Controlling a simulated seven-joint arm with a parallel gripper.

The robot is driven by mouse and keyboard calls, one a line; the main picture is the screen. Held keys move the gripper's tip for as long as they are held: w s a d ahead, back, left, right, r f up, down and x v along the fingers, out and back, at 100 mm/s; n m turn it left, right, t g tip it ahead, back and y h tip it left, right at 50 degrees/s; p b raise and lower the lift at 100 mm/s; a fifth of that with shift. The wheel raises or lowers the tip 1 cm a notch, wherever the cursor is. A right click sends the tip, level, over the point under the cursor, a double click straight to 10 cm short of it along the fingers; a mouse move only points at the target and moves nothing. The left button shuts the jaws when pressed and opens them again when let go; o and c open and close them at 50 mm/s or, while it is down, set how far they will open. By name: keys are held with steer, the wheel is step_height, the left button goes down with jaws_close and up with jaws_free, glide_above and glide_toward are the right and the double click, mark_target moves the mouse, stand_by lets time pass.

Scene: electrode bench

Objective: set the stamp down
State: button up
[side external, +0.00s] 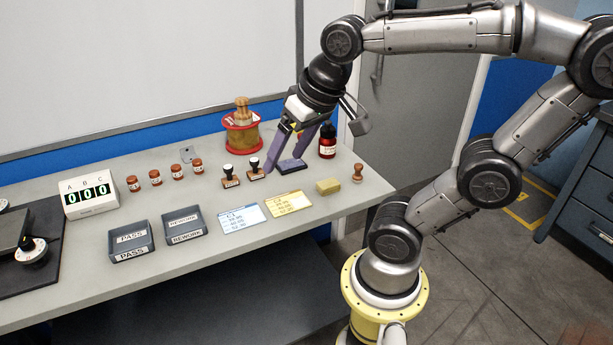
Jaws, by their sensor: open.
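A stamp (254,171) with a dark knob and a wooden base stands upright on the bench. A second stamp (230,178) of the same kind stands upright just to its left. My gripper (282,164) is open and reaches down to the bench, tilted. One finger comes down close to the right side of the first stamp; I cannot tell whether they touch. The other finger is over the dark ink pad (291,167). Nothing shows held between the fingers. An all-wood stamp (358,174) stands apart at the right end of the bench.
PASS (131,237) and REWORK (185,226) trays sit in front, beside blue (243,217) and yellow (288,203) cards. A red-labelled bottle (327,142), a yellow block (328,186) and a spool (241,136) stand near my gripper. Several small jars (155,178) and a counter (91,195) are left.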

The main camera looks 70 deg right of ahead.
steer(key=s+f+n, duration=0.1)
steer(key=s+a+f+n, duration=0.1)
steer(key=n, duration=0.1)
steer(key=s+a+n, duration=0.1)
steer(key=s, duration=0.1)
steer(key=shift+s+a+f+n+t+y, duration=0.1)
steer(key=shift+a+f+n+t+y, duration=0.1)
steer(key=shift+f+n+t+y, duration=0.15)
